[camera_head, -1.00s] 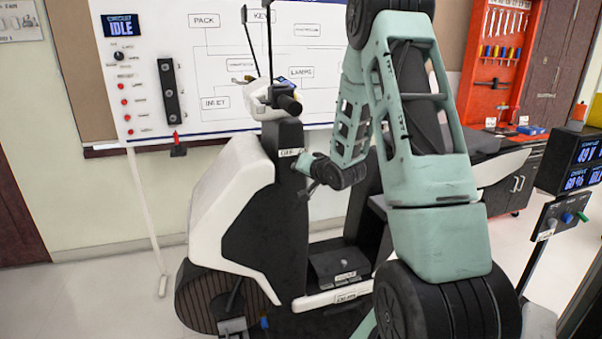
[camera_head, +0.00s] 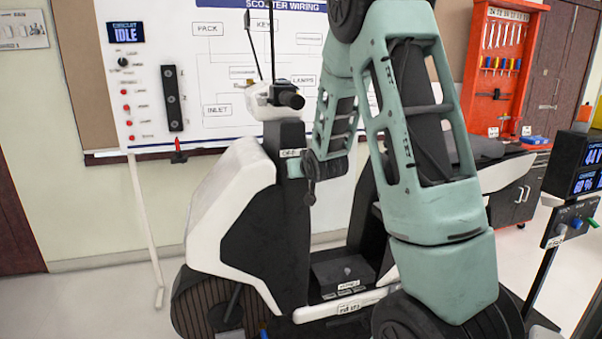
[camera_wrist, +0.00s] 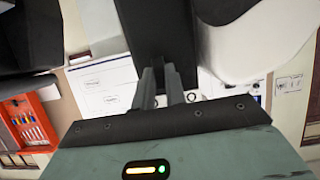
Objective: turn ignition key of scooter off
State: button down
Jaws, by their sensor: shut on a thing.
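The white and black scooter (camera_head: 236,220) stands upright in the middle of the head view. A small label, perhaps reading OFF (camera_head: 290,153), is on its black front column. My gripper (camera_head: 292,168) is at this column, just below the label. The wrist view shows my two grey fingers (camera_wrist: 167,78) close together, pointing at the black column (camera_wrist: 160,35). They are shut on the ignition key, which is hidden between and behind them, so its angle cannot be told. A small dark piece (camera_head: 309,197) shows below my wrist; I cannot tell what it is.
The handlebar (camera_head: 285,97) is above my gripper. A whiteboard (camera_head: 228,75) behind has a display reading CIRCUIT IDLE (camera_head: 125,33). A red tool rack (camera_head: 497,70) is at the back right. A stand with blue-lettered displays (camera_head: 578,170) is at the right edge.

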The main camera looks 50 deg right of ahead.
dwell(0.4)
jog(key=c, duration=1.4)
grip_release()
jog(key=shift+c, duration=0.2)
jog(key=b+v, duration=0.5)
jog(key=v, duration=1.2)
jog(key=shift+s, duration=0.2)
jog(key=shift+r, duration=0.1)
